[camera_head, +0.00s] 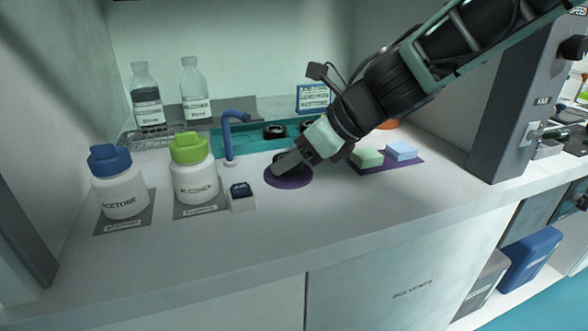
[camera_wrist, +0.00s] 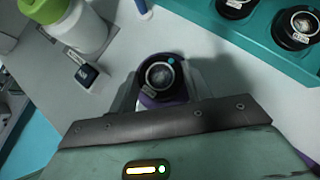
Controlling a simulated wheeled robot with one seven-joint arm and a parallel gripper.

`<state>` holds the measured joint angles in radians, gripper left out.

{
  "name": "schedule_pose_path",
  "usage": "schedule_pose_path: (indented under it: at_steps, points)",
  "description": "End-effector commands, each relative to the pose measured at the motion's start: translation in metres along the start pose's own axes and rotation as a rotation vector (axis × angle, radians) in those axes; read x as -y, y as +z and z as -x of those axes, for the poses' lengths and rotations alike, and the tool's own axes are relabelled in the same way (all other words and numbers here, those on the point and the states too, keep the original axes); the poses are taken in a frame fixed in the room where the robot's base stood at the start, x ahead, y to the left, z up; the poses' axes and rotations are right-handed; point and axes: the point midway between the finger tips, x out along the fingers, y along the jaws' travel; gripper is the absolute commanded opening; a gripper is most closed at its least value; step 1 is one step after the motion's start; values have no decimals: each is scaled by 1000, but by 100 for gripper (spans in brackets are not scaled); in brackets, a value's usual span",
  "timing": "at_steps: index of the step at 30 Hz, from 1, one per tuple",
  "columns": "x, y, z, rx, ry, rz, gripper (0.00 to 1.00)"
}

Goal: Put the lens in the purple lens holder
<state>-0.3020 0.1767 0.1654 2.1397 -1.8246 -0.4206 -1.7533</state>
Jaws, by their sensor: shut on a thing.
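My gripper (camera_head: 284,165) points down to the purple lens holder (camera_head: 287,183), a round purple disc on the white bench. In the wrist view my gripper (camera_wrist: 162,88) is shut on a dark round lens (camera_wrist: 160,75) with a black rim and a small label. Purple shows around the lower edge of the lens in the wrist view. The lens is at or just above the holder; I cannot tell whether it rests on it. In the head view my fingers mostly hide the lens.
A teal tray (camera_head: 245,141) behind holds dark round lenses (camera_head: 274,131). Left stand a green-capped bottle (camera_head: 192,180), a blue-capped bottle (camera_head: 118,185), a small dark-topped box (camera_head: 241,196) and a blue bent tube (camera_head: 229,140). Green (camera_head: 366,157) and blue (camera_head: 401,150) blocks lie right. The front bench is clear.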

Motion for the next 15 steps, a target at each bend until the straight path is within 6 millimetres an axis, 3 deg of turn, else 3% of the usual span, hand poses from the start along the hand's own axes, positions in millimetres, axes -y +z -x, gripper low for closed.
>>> schedule_pose_path:
  at_steps: [14, 15]
  points:
    - [0, -8, -8, 0, 0, 0, 26]
    - [0, -7, -7, 0, 0, 0, 60]
